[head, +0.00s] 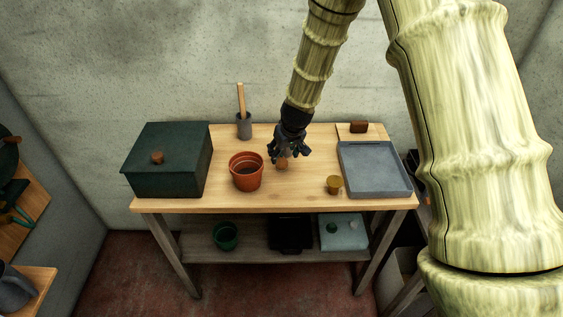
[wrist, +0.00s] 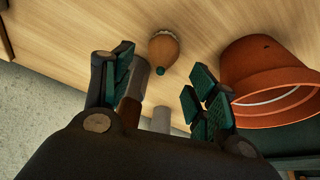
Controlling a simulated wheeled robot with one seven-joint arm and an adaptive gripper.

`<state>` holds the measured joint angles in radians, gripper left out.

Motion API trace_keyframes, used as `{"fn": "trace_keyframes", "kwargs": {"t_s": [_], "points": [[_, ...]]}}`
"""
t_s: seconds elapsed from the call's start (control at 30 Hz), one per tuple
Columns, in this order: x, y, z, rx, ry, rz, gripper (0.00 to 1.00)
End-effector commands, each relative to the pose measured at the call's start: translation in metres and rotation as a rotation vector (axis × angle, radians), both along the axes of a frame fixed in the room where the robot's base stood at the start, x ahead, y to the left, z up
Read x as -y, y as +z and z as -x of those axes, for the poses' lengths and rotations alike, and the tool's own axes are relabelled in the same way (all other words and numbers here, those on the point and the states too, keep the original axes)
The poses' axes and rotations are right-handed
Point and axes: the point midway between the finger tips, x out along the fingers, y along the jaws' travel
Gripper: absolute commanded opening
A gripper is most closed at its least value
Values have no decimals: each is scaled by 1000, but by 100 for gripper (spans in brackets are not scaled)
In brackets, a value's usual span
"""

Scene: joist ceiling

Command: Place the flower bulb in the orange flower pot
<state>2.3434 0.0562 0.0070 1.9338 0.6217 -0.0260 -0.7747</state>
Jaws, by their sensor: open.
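The brown flower bulb (head: 282,164) rests on the table just right of the pot, below my gripper. In the wrist view the bulb (wrist: 164,48) has a greenish tip and lies beyond the fingertips, between their lines. My gripper (head: 288,152) is open, with its fingers spread; in the wrist view the gap between the fingers (wrist: 158,85) is empty.
A dark green box (head: 168,165) with a wooden knob stands at the left. A grey tray (head: 375,170) is at the right, with a small yellow-brown pot (head: 334,185) beside it. A grey cup (head: 244,126) holding a wooden handle stands at the back.

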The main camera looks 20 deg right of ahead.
Motion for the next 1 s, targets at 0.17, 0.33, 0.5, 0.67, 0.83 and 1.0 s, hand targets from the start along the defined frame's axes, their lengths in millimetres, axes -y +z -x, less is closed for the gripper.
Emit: {"fn": "trace_keyframes", "kwargs": {"t_s": [0.17,0.33,0.5,0.67,0.83,1.0], "points": [[-2,-14,-8,-2,-1,-1,58],[-3,-26,-14,0,1,-1,58],[-3,-32,-15,0,0,0,58],[-3,-32,-15,0,0,0,58],[-3,-32,-15,1,0,0,34],[-3,-32,-15,0,0,0,12]]}}
